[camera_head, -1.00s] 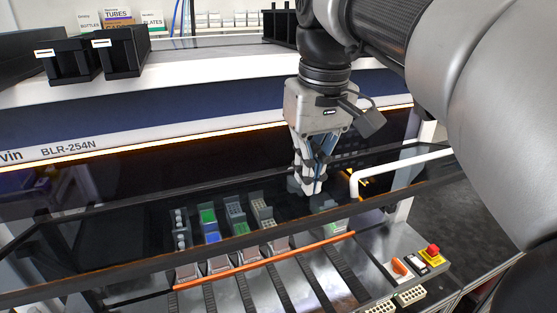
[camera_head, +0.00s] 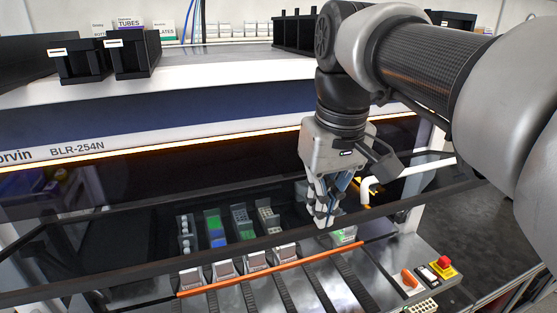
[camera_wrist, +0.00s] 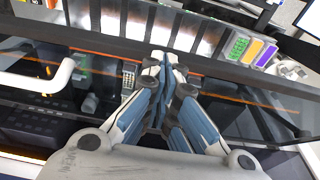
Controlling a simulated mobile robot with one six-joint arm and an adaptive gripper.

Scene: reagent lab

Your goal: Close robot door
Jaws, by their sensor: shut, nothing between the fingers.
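The robot door (camera_head: 120,276) is a dark see-through panel with a black front bar, tilted out over the deck of the BLR-254N machine. A white bent handle (camera_head: 412,171) sits near its right end; it also shows at the left of the wrist view (camera_wrist: 42,80). My gripper (camera_head: 325,218) is shut and empty, pointing down just behind the front bar, left of the handle. In the wrist view its fingertips (camera_wrist: 165,62) overlap the black bar (camera_wrist: 235,75). I cannot tell whether they touch it.
Under the door, several racks (camera_head: 240,222) stand on the deck behind an orange rail (camera_head: 275,270). A red emergency button (camera_head: 443,262) is at the front right. Black holders (camera_head: 135,55) stand on top of the machine.

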